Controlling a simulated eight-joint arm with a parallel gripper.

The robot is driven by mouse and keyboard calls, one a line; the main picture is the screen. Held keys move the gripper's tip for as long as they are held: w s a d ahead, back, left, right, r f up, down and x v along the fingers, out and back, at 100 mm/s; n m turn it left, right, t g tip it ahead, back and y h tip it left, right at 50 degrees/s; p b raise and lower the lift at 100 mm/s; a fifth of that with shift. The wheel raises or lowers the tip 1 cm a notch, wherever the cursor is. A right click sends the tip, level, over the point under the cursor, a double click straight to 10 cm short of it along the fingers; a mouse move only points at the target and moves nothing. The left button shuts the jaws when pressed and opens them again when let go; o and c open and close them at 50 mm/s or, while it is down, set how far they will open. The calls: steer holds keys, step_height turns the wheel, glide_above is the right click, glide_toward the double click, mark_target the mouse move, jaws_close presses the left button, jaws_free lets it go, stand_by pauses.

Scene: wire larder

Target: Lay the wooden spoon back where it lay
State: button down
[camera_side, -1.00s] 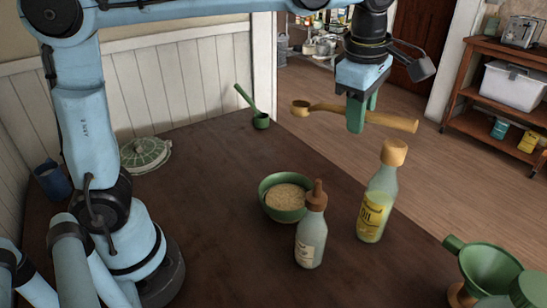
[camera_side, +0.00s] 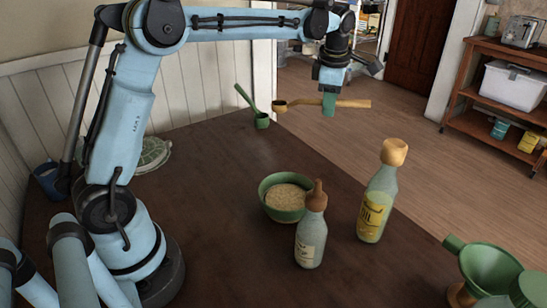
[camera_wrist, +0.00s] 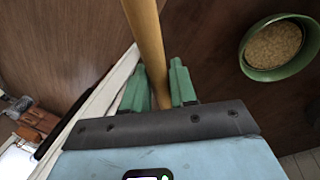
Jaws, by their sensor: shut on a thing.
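The wooden spoon (camera_side: 347,103) is held level in the air by my gripper (camera_side: 329,103), near the far edge of the table in the side view. Its bowl end points left, close to a green ladle (camera_side: 262,120) standing at the table's far corner; I cannot tell whether they touch. In the wrist view the spoon's handle (camera_wrist: 147,42) runs between the two green fingers of my gripper (camera_wrist: 158,88), which are shut on it. The part of the spoon behind the fingers is hidden.
A green bowl of grain (camera_side: 284,195) stands mid-table, with a dropper-topped bottle (camera_side: 311,232) and an oil bottle (camera_side: 376,200) near it. A green funnel (camera_side: 488,268) is at the right front. The table's far middle is clear.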

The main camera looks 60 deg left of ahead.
steer(key=x, duration=0.4)
steer(key=s+d+x, duration=0.1)
steer(key=x, duration=0.4)
steer(key=s+d+x, duration=0.1)
steer(key=x, duration=0.4)
steer(key=shift+s+f, duration=0.1)
steer(key=shift+f, duration=0.75)
steer(key=c, duration=0.8)
jaws_free()
steer(key=shift+r, duration=0.1)
steer(key=v, duration=1.1)
steer(key=s+d+r+m+t, duration=0.3)
steer(key=s+r+m, duration=0.2)
steer(key=s+m, duration=0.65)
steer(key=s+f+m, duration=0.1)
steer(key=s+m, duration=0.1)
steer(key=m, duration=0.2)
steer(key=s+d+f+m+t+h, duration=0.1)
steer(key=s+m, duration=0.2)
steer(key=m, duration=0.2)
steer(key=s+d+f+m+t, duration=0.1)
steer(key=s+m, duration=0.2)
steer(key=m, duration=0.2)
steer(key=shift+s+f+h, duration=0.2)
steer(key=shift+f+h, duration=0.1)
steer(key=shift+f, duration=0.1)
